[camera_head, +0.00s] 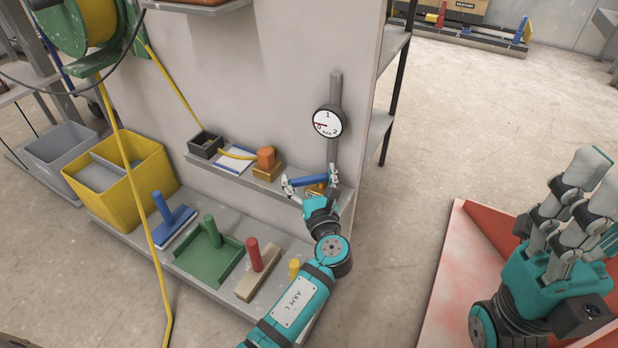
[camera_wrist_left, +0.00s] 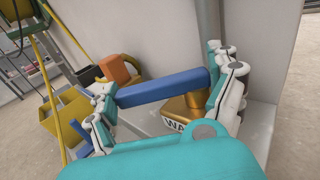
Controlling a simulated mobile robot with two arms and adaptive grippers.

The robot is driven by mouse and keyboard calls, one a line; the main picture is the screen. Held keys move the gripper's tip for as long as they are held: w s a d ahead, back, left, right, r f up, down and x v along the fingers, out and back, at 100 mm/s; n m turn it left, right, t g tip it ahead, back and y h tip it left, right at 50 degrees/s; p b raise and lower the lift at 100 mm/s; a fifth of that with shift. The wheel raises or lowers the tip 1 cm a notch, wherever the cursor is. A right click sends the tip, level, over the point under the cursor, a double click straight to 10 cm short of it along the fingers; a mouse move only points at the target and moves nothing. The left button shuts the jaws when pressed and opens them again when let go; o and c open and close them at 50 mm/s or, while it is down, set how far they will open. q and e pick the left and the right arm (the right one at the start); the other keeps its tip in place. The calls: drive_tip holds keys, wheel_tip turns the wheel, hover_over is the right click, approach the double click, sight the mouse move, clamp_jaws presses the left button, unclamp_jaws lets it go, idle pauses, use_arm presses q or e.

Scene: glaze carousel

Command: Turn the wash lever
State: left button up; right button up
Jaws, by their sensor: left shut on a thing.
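The wash lever (camera_head: 311,180) is a blue bar on a brass valve body (camera_head: 316,190) at the right end of the wall shelf. In the left wrist view the blue lever (camera_wrist_left: 160,88) lies nearly level across the picture, and the brass body (camera_wrist_left: 190,112) shows part of a label reading "WA". My left gripper (camera_head: 309,183) is around the lever, with one finger at each end of the bar, shut on it. My right gripper (camera_head: 575,205) is at the right of the head view, away from the lever; its fingers point up and appear apart.
A pressure gauge (camera_head: 328,122) on a grey pipe stands above the lever. An orange-topped brass valve (camera_head: 267,163) is left of it on the shelf. Below are several coloured-handled tools, including a green one (camera_head: 212,245). A yellow bin (camera_head: 135,185) and a red tray (camera_head: 450,270) flank the area.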

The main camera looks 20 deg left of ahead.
use_arm(q)
drive_tip(key=o, duration=1.4)
drive_tip(key=shift+s+f, duration=0.1)
drive_tip(key=v, duration=1.2)
